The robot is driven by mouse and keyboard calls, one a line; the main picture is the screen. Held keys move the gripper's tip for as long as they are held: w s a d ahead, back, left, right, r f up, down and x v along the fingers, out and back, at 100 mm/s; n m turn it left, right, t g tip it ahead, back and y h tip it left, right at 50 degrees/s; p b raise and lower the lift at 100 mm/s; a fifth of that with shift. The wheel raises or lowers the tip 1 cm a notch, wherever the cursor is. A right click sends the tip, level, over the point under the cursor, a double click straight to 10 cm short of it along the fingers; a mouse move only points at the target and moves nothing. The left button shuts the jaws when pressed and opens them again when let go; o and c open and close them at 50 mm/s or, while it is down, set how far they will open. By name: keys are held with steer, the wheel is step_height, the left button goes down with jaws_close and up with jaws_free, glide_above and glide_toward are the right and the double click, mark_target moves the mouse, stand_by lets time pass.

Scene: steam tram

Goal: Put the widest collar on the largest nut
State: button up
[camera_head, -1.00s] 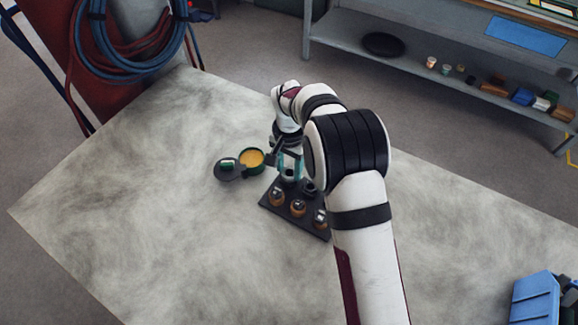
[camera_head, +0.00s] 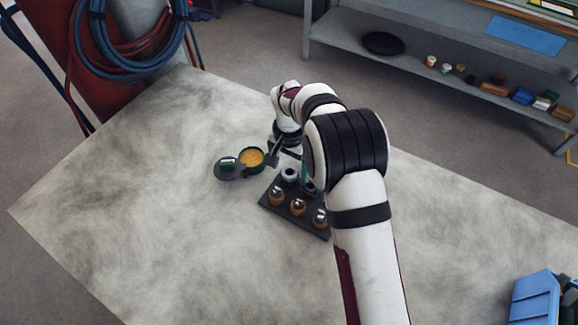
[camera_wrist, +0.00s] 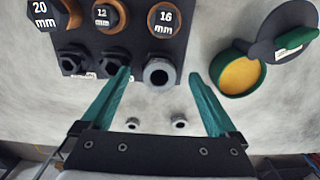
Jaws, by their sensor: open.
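My gripper (camera_wrist: 160,74) is open, its two teal fingers spread and empty. In the wrist view a grey collar (camera_wrist: 147,75) sits at the right end of the board's lower row, between the fingertips in the picture and touching neither. It also shows in the head view (camera_head: 289,174). The dark board (camera_wrist: 78,42) carries dark hex nuts marked 20 mm (camera_wrist: 43,13), 12 mm (camera_wrist: 103,14) and 16 mm (camera_wrist: 165,18), with copper-coloured rims under them. Two unmarked dark hex pieces (camera_wrist: 75,62) (camera_wrist: 115,60) are beside the collar. My arm hides part of the board in the head view.
A green-rimmed round tin (camera_head: 252,158) with yellow contents and a dark lid (camera_head: 230,171) stand left of the board. The pale table (camera_head: 150,220) is clear at left.

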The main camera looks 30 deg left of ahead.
step_height(320, 180, up, 7)
stand_by(0.7)
stand_by(0.5)
steer(key=s+d+r+m, duration=0.1)
steer(key=s+d+r, duration=0.1)
steer(key=d+r, duration=0.5)
steer(key=s+d+r+m, duration=0.15)
steer(key=d+r, duration=0.25)
steer(key=d, duration=0.6)
steer(key=s+d+m+y, duration=0.1)
steer(key=s+d, duration=0.5)
steer(key=s, duration=0.4)
steer(key=s+d+m, duration=0.2)
steer(key=s+d, duration=0.5)
steer(key=s, duration=0.3)
steer(key=shift+f+y, duration=0.3)
steer(key=shift+y, duration=0.1)
